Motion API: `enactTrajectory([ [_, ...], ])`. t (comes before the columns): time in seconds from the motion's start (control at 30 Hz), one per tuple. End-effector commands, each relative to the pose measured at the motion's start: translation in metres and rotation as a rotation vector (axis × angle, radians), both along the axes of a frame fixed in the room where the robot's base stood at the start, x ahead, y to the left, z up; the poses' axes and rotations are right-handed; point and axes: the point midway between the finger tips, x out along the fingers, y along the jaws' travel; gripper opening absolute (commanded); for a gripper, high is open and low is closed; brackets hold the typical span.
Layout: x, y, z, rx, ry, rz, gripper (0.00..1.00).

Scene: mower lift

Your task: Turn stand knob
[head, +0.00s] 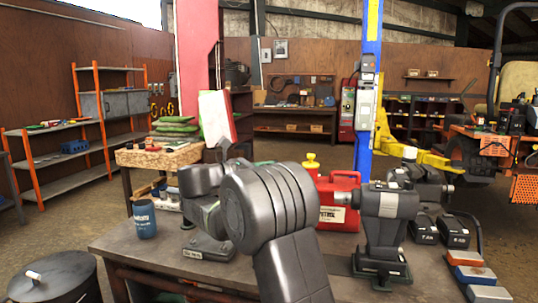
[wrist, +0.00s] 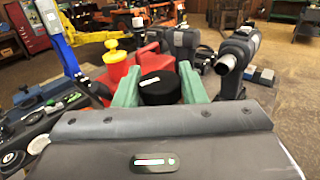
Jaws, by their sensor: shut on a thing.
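The stand knob (wrist: 157,88) is a black round knob, seen in the middle of the wrist view. My gripper (wrist: 159,72) has pale green fingers on the left and right sides of the knob, and it is shut on it. In the head view, my dark arm links cover the middle of the bench, and I cannot make out the knob or the fingertips. A grey stand (head: 205,220) with a labelled base shows partly behind my arm, but I cannot tell whether the knob belongs to it.
The workbench (head: 120,242) also holds a red fuel can (head: 340,195), a black device with a silver tube (head: 388,203), a blue cup (head: 144,218) and several blocks at the right edge. The device's tube (wrist: 228,63) is close right of my fingers. A black drum (head: 55,278) stands at front left.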

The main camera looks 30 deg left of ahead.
Motion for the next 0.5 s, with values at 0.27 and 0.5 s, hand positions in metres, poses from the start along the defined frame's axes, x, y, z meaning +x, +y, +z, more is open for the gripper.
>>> enactTrajectory([
  [0.27, 0.0008, 0.0001, 0.0012, -0.004, 0.005, -0.09, 0.15],
  [0.5, 0.0008, 0.0, 0.0002, -0.002, 0.005, -0.142, 0.15],
])
